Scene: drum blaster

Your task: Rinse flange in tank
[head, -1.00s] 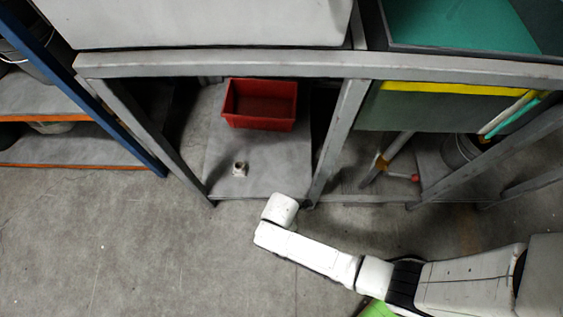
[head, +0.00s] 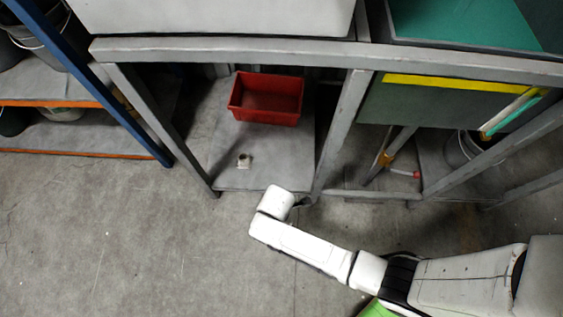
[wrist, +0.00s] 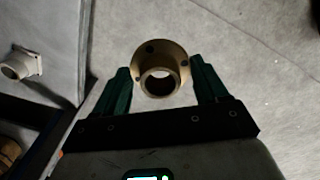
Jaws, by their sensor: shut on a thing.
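A brass-coloured flange (wrist: 160,66) with a round hub and bolt holes sits between the two green fingers of my gripper (wrist: 160,84) in the wrist view. The gripper is shut on it, with the flange's open bore facing the camera. In the head view my gripper and the flange are hidden, beyond the end of my white arm, low in front of the bench. A tank (head: 478,50) with a green inside is at the upper right of the head view, above and to the right of my arm's end.
A red bin (head: 266,98) and a small pale fitting (head: 244,161) are on the bench's lower shelf. The fitting also shows in the wrist view (wrist: 20,65). Grey bench legs (head: 342,135) stand near my arm. A blue-framed rack (head: 95,85) is at left. The floor at lower left is clear.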

